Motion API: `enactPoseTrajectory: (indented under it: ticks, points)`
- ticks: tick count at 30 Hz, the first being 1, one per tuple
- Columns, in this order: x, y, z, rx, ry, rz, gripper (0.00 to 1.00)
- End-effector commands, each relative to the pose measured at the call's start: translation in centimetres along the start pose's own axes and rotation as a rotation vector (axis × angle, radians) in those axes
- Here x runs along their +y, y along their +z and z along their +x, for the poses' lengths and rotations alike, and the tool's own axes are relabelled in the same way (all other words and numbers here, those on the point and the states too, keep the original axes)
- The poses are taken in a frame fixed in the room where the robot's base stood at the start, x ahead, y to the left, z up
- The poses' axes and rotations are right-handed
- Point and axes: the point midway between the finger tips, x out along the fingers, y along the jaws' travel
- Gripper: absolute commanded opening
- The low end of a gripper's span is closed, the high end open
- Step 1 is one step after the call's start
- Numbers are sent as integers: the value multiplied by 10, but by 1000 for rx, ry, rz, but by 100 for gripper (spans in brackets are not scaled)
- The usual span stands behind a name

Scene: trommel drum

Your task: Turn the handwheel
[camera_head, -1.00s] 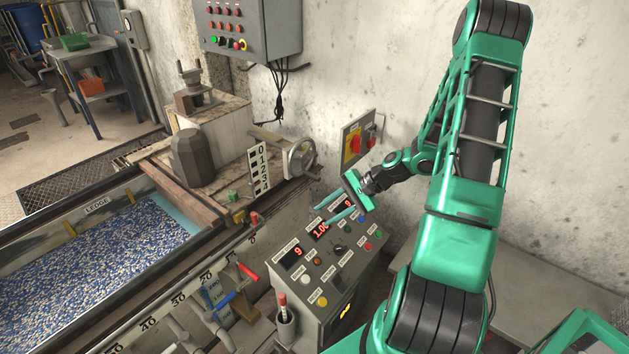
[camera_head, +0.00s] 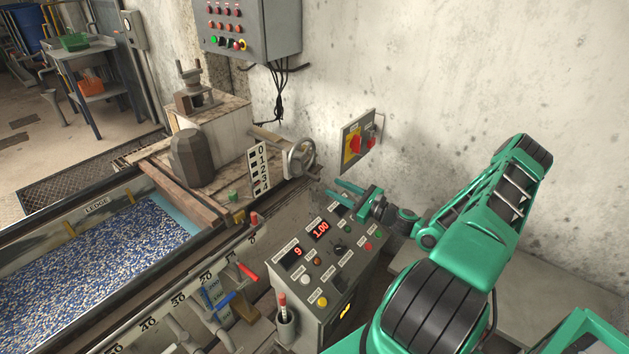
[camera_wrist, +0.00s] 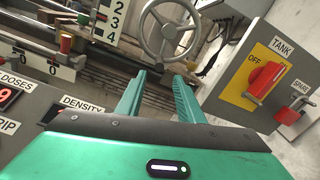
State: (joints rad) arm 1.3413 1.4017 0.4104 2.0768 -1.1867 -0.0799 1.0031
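The handwheel (camera_head: 300,158) is a grey spoked wheel on a shaft, beside the numbered white plate in the head view. In the wrist view the handwheel (camera_wrist: 168,30) stands upright beyond the fingertips, near the top centre, with its spokes and hub visible. My gripper (camera_head: 342,190) is over the far end of the control panel, below and to the right of the wheel, pointing left towards it. In the wrist view my gripper (camera_wrist: 160,85) has its two green fingers spread apart with nothing between them. The fingers are apart from the wheel.
The control panel (camera_head: 328,270) with displays and buttons lies below my gripper. The numbered plate (camera_head: 259,168) stands just left of the wheel.

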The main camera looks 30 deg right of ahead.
Motion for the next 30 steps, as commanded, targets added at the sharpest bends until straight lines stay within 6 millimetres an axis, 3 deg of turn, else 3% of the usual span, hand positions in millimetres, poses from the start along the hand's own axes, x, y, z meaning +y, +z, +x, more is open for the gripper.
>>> enactPoseTrajectory:
  ticks: [15,21,30]
  points:
    - [2,0,84,0,5,-3,34]
    - [2,0,98,1,4,-3,34]
    - [2,0,100,1,4,-2,34]
